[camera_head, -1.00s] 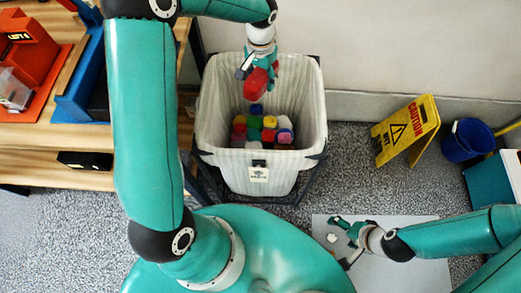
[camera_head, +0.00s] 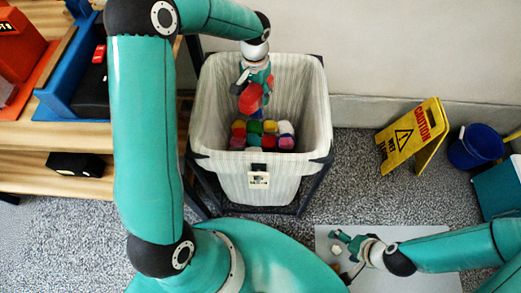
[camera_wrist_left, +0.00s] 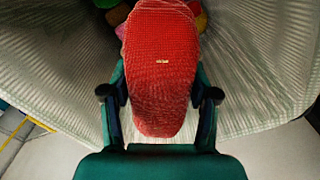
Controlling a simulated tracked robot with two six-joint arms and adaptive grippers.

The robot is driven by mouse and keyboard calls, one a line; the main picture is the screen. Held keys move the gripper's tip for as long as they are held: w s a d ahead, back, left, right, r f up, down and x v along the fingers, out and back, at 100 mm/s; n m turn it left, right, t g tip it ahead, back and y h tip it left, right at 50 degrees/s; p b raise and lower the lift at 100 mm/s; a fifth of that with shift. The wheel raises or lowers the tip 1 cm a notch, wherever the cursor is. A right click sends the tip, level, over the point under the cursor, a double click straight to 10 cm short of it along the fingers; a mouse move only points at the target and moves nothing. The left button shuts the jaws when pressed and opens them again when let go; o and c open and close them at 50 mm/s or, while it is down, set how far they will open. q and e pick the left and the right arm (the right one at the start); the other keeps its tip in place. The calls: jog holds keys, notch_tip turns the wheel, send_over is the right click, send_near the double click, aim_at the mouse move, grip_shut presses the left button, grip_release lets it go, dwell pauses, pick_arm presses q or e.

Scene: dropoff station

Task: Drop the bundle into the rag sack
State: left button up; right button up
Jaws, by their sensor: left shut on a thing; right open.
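The red bundle (camera_head: 250,98) is held in my left gripper (camera_head: 254,80), over the mouth of the rag sack. In the left wrist view the red bundle (camera_wrist_left: 160,65) fills the middle, with a finger of the left gripper (camera_wrist_left: 160,105) on each side of it. The rag sack (camera_head: 215,115) is a pale striped liner in a dark frame, with a small label on its front. Several coloured bundles (camera_head: 268,128) lie inside it. My right gripper (camera_head: 342,256) is open and empty, low over a grey mat.
A yellow caution sign (camera_head: 412,136) and a blue bucket (camera_head: 476,147) stand on the floor to the right. A wooden shelf (camera_head: 60,142) with boxes is at the left. A wall (camera_head: 400,50) runs behind the sack.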

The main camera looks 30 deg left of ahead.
pick_arm(q)
jog(key=o, duration=1.3)
jog(key=shift+o, duration=0.2)
jog(key=shift+r, duration=0.1)
notch_tip(320, 180, up, 12)
jog(key=shift+w+f, duration=0.1)
